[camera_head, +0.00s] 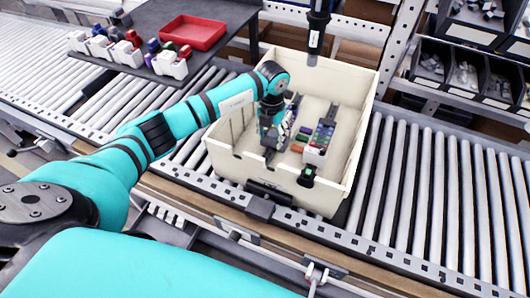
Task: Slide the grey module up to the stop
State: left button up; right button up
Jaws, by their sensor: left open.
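A cream crate (361,112) stands on the roller conveyor. Inside it, a rail assembly (324,134) carries a dark module with small coloured parts and a pale grey block (313,155) at its near end. I cannot tell for sure whether this block is the grey module, and I cannot make out the stop. My left gripper (277,141) reaches down into the crate, left of the assembly. It is open, and its fingers are small and partly blended with dark parts beside them. Small red and green pieces (301,138) lie between gripper and assembly. My right gripper is out of view.
A dark hanging tool (317,32) points down over the crate's far side. A dark shelf (150,18) at the back left holds a red tray (193,32) and several white holders. Black parts bins (468,78) stand at the right. The rollers right of the crate are clear.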

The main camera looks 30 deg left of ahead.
pick_arm(q)
notch_tip(320, 180, up, 12)
jog(key=p, duration=0.7)
jog(key=shift+s+f, duration=0.25)
jog(key=shift+s, duration=0.15)
